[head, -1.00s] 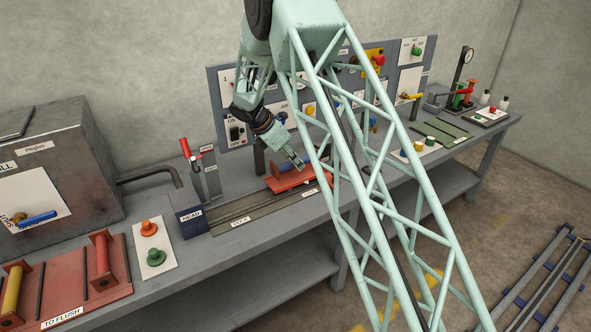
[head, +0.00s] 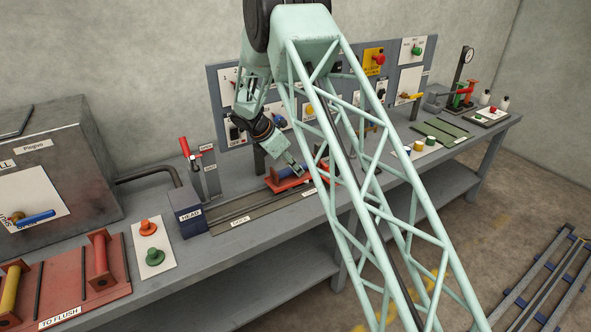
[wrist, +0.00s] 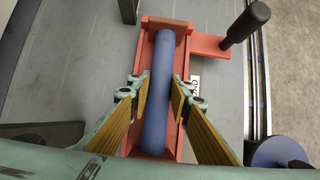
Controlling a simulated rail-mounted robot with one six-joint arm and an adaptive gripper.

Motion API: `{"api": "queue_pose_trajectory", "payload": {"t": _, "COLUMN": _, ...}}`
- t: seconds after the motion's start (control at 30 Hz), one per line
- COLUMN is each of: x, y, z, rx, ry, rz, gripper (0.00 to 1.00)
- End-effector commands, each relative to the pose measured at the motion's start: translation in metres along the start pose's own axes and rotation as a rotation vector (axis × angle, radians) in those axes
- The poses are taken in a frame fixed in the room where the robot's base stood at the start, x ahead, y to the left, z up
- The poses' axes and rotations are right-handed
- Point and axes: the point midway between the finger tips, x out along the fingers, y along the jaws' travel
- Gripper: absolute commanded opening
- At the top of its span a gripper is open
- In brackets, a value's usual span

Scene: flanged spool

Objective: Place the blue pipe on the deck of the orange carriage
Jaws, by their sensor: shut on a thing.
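The blue pipe (wrist: 158,95) lies lengthwise over the deck of the orange carriage (wrist: 178,148), between the carriage's raised sides. The pipe (head: 286,173) and carriage (head: 288,186) also show in the head view, where my arm hides part of them. My gripper (wrist: 159,87) is shut on the pipe, one finger on each side of it. In the head view my gripper (head: 298,168) is low over the carriage. I cannot tell whether the pipe touches the deck.
The carriage sits on a rail dock (head: 240,215) with the HEAD block (head: 189,213) at its left. A dark handle (wrist: 247,22) stands on an arm at the carriage's side. A control panel (head: 225,90) rises behind. A red tray (head: 110,283) stands front left.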

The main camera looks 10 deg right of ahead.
Motion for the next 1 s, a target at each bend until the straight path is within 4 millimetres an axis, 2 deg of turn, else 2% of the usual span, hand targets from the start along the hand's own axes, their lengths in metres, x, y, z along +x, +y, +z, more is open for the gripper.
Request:
{"api": "queue_pose_trajectory", "payload": {"t": 0.37, "x": 0.0006, "y": 0.0004, "z": -0.0001, "rx": 0.001, "ry": -0.001, "rz": 0.001, "gripper": 0.00}}
{"api": "queue_pose_trajectory", "payload": {"t": 0.4, "x": 0.0012, "y": 0.0000, "z": -0.0008, "rx": 0.000, "ry": 0.000, "rz": 0.000, "gripper": 0.21}}
{"api": "queue_pose_trajectory", "payload": {"t": 0.43, "x": 0.0012, "y": -0.0001, "z": -0.0007, "rx": 0.000, "ry": 0.000, "rz": 0.000, "gripper": 0.24}}
{"api": "queue_pose_trajectory", "payload": {"t": 0.83, "x": -0.0003, "y": 0.0000, "z": 0.0003, "rx": 0.000, "ry": 0.000, "rz": 0.000, "gripper": 0.24}}
{"api": "queue_pose_trajectory", "payload": {"t": 1.0, "x": -0.0085, "y": 0.0004, "z": 0.0010, "rx": 0.000, "ry": -0.001, "rz": 0.001, "gripper": 0.24}}
